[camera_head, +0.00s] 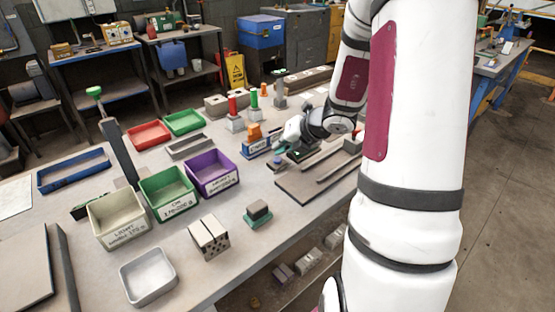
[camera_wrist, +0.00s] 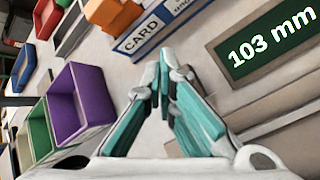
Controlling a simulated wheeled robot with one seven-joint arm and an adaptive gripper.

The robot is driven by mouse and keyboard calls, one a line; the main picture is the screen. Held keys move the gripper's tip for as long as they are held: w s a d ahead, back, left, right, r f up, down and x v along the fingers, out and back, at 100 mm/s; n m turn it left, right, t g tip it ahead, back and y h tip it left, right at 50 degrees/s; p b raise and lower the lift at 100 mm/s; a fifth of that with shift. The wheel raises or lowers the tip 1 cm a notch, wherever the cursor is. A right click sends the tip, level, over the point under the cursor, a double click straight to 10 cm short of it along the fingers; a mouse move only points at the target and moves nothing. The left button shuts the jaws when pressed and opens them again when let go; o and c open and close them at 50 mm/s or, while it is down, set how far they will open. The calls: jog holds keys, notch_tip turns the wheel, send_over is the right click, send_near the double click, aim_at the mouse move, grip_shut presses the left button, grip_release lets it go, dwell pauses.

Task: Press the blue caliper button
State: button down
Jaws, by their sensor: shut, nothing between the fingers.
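My gripper (camera_head: 283,149) is shut and empty, low over the workbench, in front of the caliper. In the wrist view its teal-lined fingers (camera_wrist: 165,68) meet at the tips. The caliper (camera_head: 325,172) is a long grey-brown device lying on the bench. Its dark green display (camera_wrist: 268,45) reads 103 mm in the wrist view, to the right of the fingertips. A small bluish-purple knob (camera_head: 276,164) shows just below my gripper in the head view; I cannot tell whether it is the blue button. No blue button is clearly visible in the wrist view; my fingers may hide it.
A blue card box (camera_wrist: 150,30) with orange blocks (camera_wrist: 112,14) stands just beyond the fingers. A purple bin (camera_head: 212,175) stands to the left, beside a green bin (camera_head: 168,193) and a cream bin (camera_head: 117,219). A small block on a teal base (camera_head: 258,217) sits nearer the front.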

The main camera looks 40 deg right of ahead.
aim_at(280, 158)
jog(key=shift+f, duration=0.1)
dwell(0.5)
jog(key=shift+f+b, duration=0.3)
jog(key=shift+b, duration=0.05)
jog(key=shift+f+b, duration=0.35)
dwell(0.5)
dwell(0.4)
jog(key=shift+r+p, duration=0.75)
jog(key=shift+r, duration=0.05)
notch_tip(280, 158, up, 5)
jog(key=p, duration=0.4)
jog(key=shift+p, duration=0.4)
